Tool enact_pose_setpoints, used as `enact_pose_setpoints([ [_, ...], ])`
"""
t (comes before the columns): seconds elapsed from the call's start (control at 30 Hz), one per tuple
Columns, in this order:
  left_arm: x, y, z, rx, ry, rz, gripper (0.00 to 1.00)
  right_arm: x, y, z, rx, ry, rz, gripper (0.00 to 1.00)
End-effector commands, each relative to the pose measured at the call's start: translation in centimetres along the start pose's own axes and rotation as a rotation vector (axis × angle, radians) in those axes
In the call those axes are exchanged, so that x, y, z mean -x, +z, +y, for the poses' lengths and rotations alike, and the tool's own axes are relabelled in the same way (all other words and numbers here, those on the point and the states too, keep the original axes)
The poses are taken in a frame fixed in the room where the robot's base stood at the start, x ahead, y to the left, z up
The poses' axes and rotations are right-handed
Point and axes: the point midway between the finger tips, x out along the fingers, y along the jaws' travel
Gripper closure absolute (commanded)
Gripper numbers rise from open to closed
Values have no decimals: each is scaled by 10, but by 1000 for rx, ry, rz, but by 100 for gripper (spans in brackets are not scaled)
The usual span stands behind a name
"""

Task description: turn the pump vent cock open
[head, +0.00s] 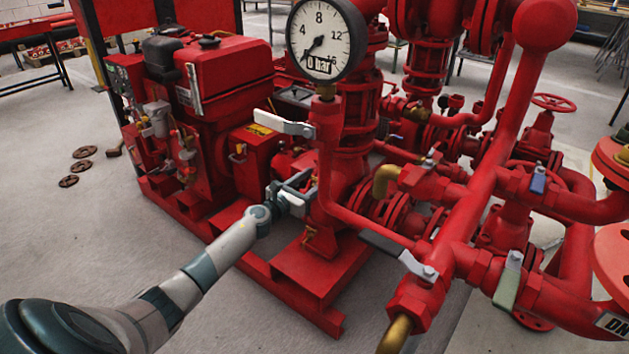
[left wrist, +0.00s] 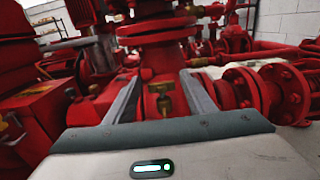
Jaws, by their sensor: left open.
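A small brass cock (left wrist: 163,97) shows in the left wrist view, low on the red pump casing (left wrist: 160,72), with a short handle on top. It appears between the two fingers of my left gripper (left wrist: 162,88), which is open. I cannot tell how deep between the fingers it lies, and no contact is visible. In the head view my left gripper (head: 297,187) reaches the pump from the lower left and hides this spot. My right gripper is in neither view.
A pressure gauge (head: 322,42) reading near zero stands above, with a white lever (head: 283,123) below it. A red engine (head: 215,85) is on the left. Red pipes with lever valves (head: 400,254) crowd the right. The floor (head: 100,235) at left is mostly clear.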

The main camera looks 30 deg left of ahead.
Motion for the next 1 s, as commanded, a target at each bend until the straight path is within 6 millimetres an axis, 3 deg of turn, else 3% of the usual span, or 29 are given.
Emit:
enact_pose_setpoints([
  [0.43, -7, 0, -1, 0, -1, 0, 50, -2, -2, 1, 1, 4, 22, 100],
  [0.6, -7, 0, 0, 0, -1, 0, 88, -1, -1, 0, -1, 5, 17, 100],
  [0.63, -7, 0, 0, 0, -1, 0, 91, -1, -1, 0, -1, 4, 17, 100],
  [1.0, -7, 2, -1, 1, 29, 0, 91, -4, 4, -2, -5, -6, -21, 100],
])
